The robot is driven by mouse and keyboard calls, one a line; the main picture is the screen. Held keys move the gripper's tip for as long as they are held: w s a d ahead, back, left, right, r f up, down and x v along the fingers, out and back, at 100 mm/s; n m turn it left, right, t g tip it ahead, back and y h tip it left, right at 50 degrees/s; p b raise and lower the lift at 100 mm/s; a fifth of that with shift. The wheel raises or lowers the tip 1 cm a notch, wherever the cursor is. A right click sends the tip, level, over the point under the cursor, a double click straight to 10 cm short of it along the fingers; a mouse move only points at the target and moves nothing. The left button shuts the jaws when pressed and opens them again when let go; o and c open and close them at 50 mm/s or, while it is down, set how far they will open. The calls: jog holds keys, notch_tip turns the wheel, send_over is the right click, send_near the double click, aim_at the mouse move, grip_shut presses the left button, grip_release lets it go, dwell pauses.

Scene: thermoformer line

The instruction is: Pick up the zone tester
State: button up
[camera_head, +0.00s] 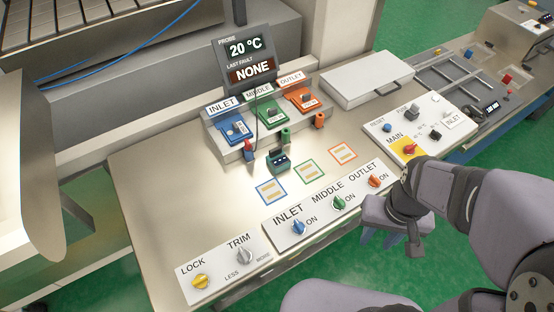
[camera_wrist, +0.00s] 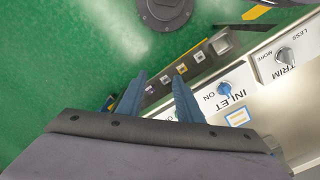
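A small dark green block with a dark face (camera_head: 278,161), which looks like the zone tester, stands on the table in front of the three-coloured socket box. A thin dark cable runs down from the display toward it. My gripper (camera_head: 380,238) hangs at the table's front right edge, to the right of and nearer than the block, well apart from it. In the wrist view my gripper (camera_wrist: 159,76) shows two blue fingers spread apart with nothing between them. The block cannot be made out in the wrist view.
The socket box (camera_head: 238,149) and the display (camera_head: 246,62) stand behind the block. Small red, green and orange posts stand close around it. A front panel with knobs (camera_head: 326,203), a lock and trim panel (camera_head: 222,268) and a main switch panel (camera_head: 419,128) border the table. A white case (camera_head: 366,87) lies behind.

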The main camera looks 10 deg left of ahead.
jog(key=o, duration=0.8)
jog(key=w+a+m+b, duration=0.2)
jog(key=w+a, duration=0.4)
jog(key=w, duration=0.3)
jog(key=w+a+m+b, duration=0.25)
jog(key=w+a, duration=0.25)
jog(key=w, duration=0.4)
jog(key=m+b, duration=0.4)
jog(key=m, duration=0.1)
send_over(279, 158)
jog(key=shift+n, duration=0.25)
jog(key=f, duration=0.4)
jog(key=shift+w+a+f, duration=0.1)
jog(key=shift+a+f, duration=0.05)
jog(key=shift+a, duration=0.15)
jog(key=shift+s+d+f+p, duration=0.15)
jog(key=shift+f+p, duration=0.7)
jog(key=shift+f, duration=1)
jog(key=shift+s+d+f+p, duration=0.1)
jog(key=shift+f+p, duration=0.7)
jog(key=shift+f, duration=1)
